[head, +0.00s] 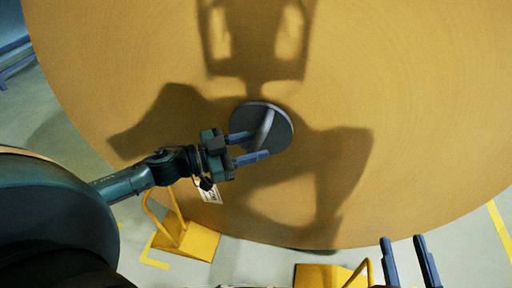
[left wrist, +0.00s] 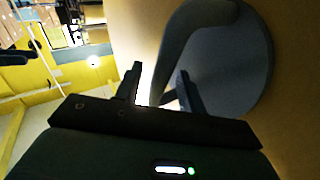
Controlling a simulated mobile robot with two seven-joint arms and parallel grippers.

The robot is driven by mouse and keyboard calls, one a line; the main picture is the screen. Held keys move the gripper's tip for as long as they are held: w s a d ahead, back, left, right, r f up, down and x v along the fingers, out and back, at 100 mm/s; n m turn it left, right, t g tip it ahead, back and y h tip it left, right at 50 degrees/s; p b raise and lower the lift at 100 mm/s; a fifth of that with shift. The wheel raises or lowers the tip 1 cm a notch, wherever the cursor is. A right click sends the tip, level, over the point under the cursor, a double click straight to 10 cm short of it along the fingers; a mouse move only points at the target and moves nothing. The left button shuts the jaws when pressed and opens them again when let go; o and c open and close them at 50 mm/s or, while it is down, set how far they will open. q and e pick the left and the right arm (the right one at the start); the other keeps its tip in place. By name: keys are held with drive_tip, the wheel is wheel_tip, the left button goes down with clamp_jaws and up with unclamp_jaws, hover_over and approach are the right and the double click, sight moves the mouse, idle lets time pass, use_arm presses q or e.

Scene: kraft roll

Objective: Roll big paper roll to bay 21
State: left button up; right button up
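The big kraft paper roll (head: 400,90) fills most of the head view, its round end face turned toward me. A dark round plug with a grey handle (head: 265,128) sits at its centre. My left gripper (head: 260,146) is open at the plug, its two fingers apart near the handle. In the left wrist view the open fingers (left wrist: 160,85) point at the handle (left wrist: 190,35), and I see no grip on it. My right gripper (head: 408,245) is open and empty at the lower right, below the roll's edge. No bay number is visible.
A yellow chock with a raised handle (head: 188,238) stands on the floor at the roll's lower left. Another yellow chock (head: 318,277) is at the bottom middle. Yellow floor lines (head: 499,228) show at the right. A white label (head: 210,192) is on the roll.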

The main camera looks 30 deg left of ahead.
use_arm(q)
drive_tip(key=shift+w+d, duration=0.35)
drive_tip(key=shift+c, duration=0.4)
clamp_jaws()
idle(0.9)
